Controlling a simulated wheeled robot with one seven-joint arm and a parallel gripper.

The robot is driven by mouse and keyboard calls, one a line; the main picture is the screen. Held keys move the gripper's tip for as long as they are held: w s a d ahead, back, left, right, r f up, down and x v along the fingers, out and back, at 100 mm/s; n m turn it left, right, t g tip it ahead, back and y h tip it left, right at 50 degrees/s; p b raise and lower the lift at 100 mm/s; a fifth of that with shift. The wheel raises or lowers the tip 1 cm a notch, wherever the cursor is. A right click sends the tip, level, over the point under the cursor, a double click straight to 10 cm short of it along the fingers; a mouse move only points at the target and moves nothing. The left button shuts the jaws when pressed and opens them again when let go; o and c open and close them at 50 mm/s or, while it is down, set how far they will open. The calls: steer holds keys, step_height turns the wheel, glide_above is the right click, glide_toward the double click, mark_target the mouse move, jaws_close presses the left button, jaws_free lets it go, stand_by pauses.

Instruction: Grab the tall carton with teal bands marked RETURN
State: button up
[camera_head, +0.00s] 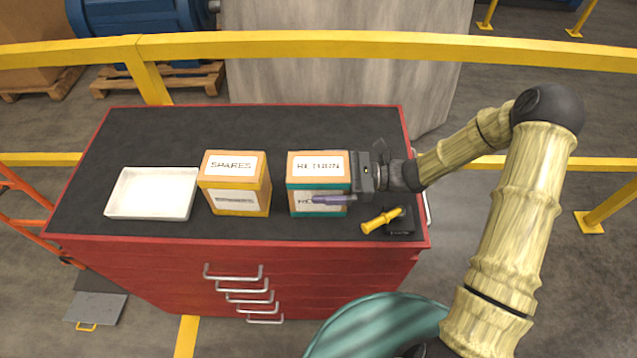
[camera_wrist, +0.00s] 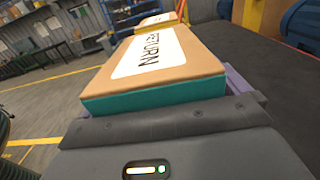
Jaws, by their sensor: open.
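The tall carton with teal bands marked RETURN (camera_head: 318,170) stands on the dark top of the red cabinet, right of the SPARES carton. In the wrist view the RETURN carton (camera_wrist: 160,68) fills the middle, its label readable and a teal band at its near edge. My gripper (camera_head: 335,190) is at the carton's right side, with a purple finger across its front face. In the wrist view purple finger parts (camera_wrist: 238,82) show at the carton's sides. The jaws are open around the carton. Whether the fingers touch it I cannot tell.
The SPARES carton (camera_head: 235,184) with yellow bands stands left of it, a small gap between. A white tray (camera_head: 153,194) lies further left. A yellow-handled object (camera_head: 382,221) lies near the front right corner. A yellow railing (camera_head: 300,45) runs behind. The cabinet top (camera_head: 240,130) is clear at the back.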

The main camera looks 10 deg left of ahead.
steer(key=shift+c, duration=0.4)
steer(key=c, duration=1.4)
steer(key=shift+o, duration=0.2)
steer(key=shift+r, duration=0.2)
step_height(320, 180, up, 10)
steer(key=b, duration=0.2)
steer(key=shift+f+b, duration=0.15)
steer(key=shift+b, duration=0.2)
